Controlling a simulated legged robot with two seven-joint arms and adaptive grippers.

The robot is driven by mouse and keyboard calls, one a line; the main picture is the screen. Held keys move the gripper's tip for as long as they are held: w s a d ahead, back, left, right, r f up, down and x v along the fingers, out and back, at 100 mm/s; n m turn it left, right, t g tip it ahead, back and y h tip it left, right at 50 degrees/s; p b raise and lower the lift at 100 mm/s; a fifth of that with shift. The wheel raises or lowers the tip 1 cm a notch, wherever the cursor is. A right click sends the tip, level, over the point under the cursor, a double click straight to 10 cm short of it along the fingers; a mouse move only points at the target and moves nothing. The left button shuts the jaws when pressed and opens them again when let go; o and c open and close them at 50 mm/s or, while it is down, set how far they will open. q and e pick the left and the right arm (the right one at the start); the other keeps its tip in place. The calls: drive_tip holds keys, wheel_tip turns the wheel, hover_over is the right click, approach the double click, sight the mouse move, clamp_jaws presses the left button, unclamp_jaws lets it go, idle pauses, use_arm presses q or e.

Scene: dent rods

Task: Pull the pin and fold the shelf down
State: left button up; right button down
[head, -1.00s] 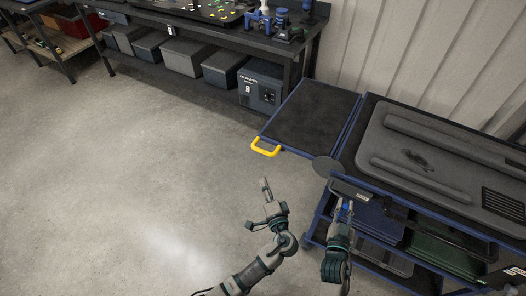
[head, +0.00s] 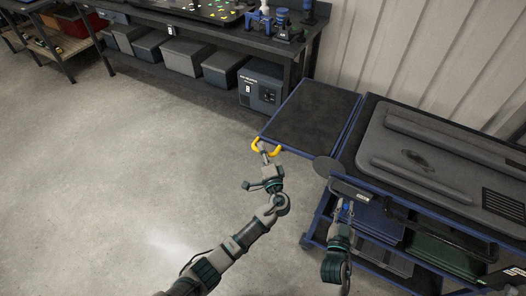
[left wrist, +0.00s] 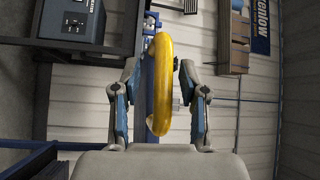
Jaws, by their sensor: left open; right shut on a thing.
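The fold-out shelf (head: 312,116) is a dark panel with a blue frame, standing out level from the left end of the cart. Its yellow handle (head: 275,152) is on the outer edge. My left gripper (head: 263,153) is open at the handle; in the left wrist view the yellow handle (left wrist: 162,90) stands between the two spread fingers, with gaps on both sides. My right gripper (head: 346,205) is at the cart's near side, below its top edge, shut on a small blue part that looks like the pin (head: 346,208). The pin is mostly hidden by the fingers.
The cart (head: 360,160) carries a large grey moulded panel (head: 430,150) on top, with blue and green panels on lower shelves. A workbench (head: 190,35) with grey bins stands behind. The concrete floor (head: 130,180) at left is clear.

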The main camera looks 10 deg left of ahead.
drive_tip(key=shift+r, duration=0.25)
use_arm(q)
clamp_jaws()
wheel_tip(320, 180, down, 6)
drive_tip(key=d+n+g+h, duration=0.1)
drive_tip(key=n+g, duration=0.1)
drive_tip(key=shift+s+f, duration=0.15)
drive_tip(key=shift+f, duration=0.1)
unclamp_jaws()
drive_tip(key=f+v, duration=0.1)
drive_tip(key=v, duration=1.1)
drive_tip(key=shift+r, duration=0.45)
